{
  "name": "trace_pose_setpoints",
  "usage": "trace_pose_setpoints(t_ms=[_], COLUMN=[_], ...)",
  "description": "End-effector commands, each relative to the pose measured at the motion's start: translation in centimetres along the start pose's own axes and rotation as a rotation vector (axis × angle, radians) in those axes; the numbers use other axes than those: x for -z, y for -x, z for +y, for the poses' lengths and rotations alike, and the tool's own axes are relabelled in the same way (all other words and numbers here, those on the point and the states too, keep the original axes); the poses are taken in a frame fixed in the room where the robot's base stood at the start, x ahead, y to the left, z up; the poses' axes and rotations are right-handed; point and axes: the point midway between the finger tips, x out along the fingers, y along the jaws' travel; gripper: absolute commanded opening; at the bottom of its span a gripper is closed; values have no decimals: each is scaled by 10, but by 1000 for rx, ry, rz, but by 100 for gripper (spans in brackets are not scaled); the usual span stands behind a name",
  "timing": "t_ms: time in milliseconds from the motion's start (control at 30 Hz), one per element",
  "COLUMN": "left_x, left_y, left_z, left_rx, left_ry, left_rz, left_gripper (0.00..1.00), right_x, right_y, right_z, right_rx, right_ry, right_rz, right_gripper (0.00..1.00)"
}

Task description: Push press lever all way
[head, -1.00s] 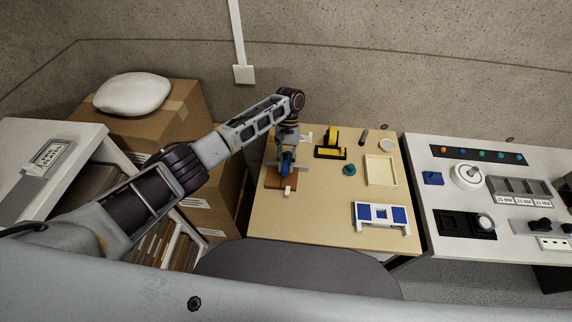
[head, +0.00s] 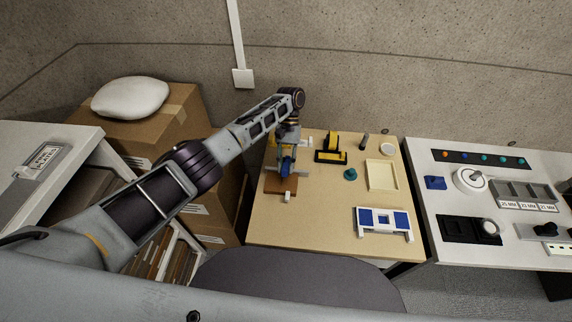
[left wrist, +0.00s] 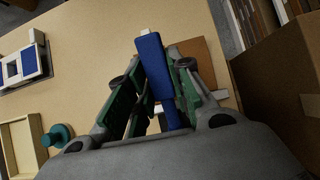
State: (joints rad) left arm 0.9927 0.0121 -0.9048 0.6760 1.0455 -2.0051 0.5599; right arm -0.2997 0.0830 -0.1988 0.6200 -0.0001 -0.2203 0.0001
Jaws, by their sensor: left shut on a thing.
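The press stands on a brown base board (head: 272,186) at the left side of the wooden table. Its lever is a blue bar (left wrist: 153,65), which runs between my gripper's green-padded fingers in the left wrist view. My left gripper (head: 287,166) points down over the press and is shut on the lever. The lever's blue shows only as a small patch in the head view, and my gripper and arm hide much of the press. A small white block (head: 288,197) shows at the board's front edge. My right gripper is in neither view.
On the table are a yellow-black stand (head: 332,150), a teal knob (head: 351,174), a cream tray (head: 368,176) and a blue-white rack (head: 384,212). Cardboard boxes (head: 205,195) stand close to the table's left. The table's front middle is clear.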

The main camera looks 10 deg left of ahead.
Motion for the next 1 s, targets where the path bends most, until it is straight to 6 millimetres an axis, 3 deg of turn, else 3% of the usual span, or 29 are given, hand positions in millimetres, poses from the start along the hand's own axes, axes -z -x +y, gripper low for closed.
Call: trace_pose_setpoints(t_ms=[133,167,333,767,1000], left_x=[0,0,0,0,0], left_y=[0,0,0,2,15], left_z=[0,0,0,0,0], left_rx=[0,0,0,0,0], left_ry=[0,0,0,1,1], left_rz=[2,2,2,1,1], left_gripper=[0,24,44,44,44], right_x=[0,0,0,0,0], right_y=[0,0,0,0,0], right_z=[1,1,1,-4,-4], right_rx=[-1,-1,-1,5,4], right_ry=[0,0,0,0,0], right_rz=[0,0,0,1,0], right_gripper=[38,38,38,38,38])
